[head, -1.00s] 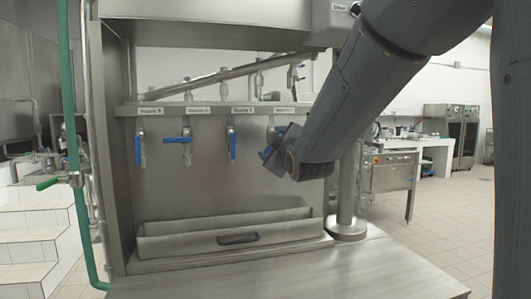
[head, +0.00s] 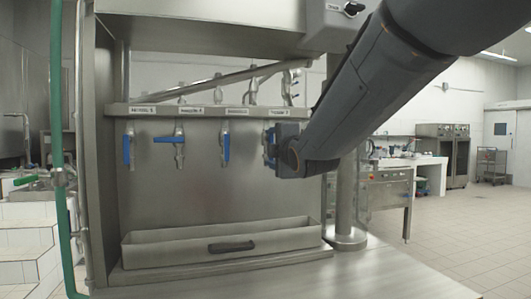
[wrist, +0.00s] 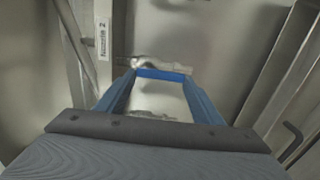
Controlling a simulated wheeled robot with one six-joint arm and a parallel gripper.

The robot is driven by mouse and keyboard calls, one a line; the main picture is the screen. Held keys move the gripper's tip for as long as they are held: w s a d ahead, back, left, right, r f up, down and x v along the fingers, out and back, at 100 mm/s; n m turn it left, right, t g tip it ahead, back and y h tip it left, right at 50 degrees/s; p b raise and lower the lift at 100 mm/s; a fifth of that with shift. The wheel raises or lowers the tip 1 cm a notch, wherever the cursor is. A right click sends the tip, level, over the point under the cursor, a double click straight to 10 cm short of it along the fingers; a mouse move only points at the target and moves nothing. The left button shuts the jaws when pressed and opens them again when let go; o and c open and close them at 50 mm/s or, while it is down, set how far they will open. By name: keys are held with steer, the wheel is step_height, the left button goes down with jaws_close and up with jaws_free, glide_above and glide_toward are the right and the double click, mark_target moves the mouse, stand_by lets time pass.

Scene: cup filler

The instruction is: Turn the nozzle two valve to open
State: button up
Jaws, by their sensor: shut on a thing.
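My gripper (head: 275,146) is at the rightmost valve of the dispenser. In the wrist view its two blue fingers (wrist: 160,80) are shut on a blue valve handle (wrist: 160,73), which spans between their tips. The metal valve body (wrist: 160,63) lies just beyond. A label (wrist: 104,38) beside it appears to read "Nozzle 2". In the head view part of the blue handle (head: 269,145) shows at the gripper's left side; my gripper hides the rest of this valve.
Three other blue-handled valves hang to the left: one handle points down (head: 127,150), one lies sideways (head: 167,140), one points down (head: 226,148). A metal drip tray (head: 150,244) with a dark handle sits below. A metal post (head: 346,205) stands right of the dispenser.

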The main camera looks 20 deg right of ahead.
stand_by(0.4)
steer(key=o, duration=1)
steer(key=shift+o, duration=0.2)
steer(key=shift+s, duration=0.1)
steer(key=s+p, duration=0.1)
steer(key=s, duration=0.6)
steer(key=shift+s, duration=0.3)
